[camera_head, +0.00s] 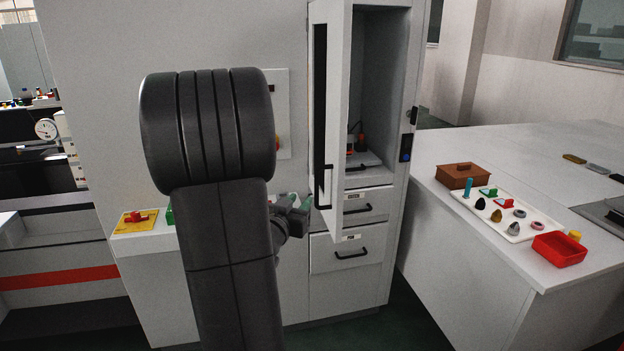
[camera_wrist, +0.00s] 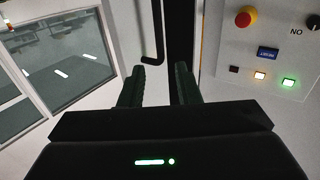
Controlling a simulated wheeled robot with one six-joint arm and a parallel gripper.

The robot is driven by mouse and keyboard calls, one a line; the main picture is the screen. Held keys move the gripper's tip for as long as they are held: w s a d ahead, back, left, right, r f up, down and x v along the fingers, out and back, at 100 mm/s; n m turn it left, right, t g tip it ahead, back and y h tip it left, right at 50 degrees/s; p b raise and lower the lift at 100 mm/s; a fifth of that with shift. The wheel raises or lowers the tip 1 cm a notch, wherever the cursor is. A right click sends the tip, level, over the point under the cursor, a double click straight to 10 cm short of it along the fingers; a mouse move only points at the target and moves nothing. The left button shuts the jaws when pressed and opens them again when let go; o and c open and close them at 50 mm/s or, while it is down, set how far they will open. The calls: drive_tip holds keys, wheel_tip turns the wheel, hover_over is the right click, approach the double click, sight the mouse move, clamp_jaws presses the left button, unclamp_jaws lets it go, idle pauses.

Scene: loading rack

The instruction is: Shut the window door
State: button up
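The window door (camera_head: 338,100) is a tall white panel with a dark narrow window. It stands swung open at the left of the cabinet (camera_head: 400,80). A black handle (camera_head: 324,187) sits low on the door; its bent lower end (camera_wrist: 152,60) shows in the wrist view, just beyond my fingertips. My gripper (camera_head: 302,203) is beside the door's lower part, left of the handle, and partly hidden by my arm in the head view. In the wrist view my gripper (camera_wrist: 158,75) has its two dark fingers apart, with nothing held between them.
A control panel (camera_wrist: 265,50) with a red button and lit buttons is close at the right in the wrist view. Below the door are drawers (camera_head: 345,250). A white counter (camera_head: 480,250) at the right holds a tray (camera_head: 500,222) and a red bin (camera_head: 558,249).

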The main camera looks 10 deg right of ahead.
sight(316, 183)
drive_tip(key=p+x, duration=0.3)
drive_tip(key=x, duration=0.9)
drive_tip(key=shift+w+d, duration=0.25)
clamp_jaws()
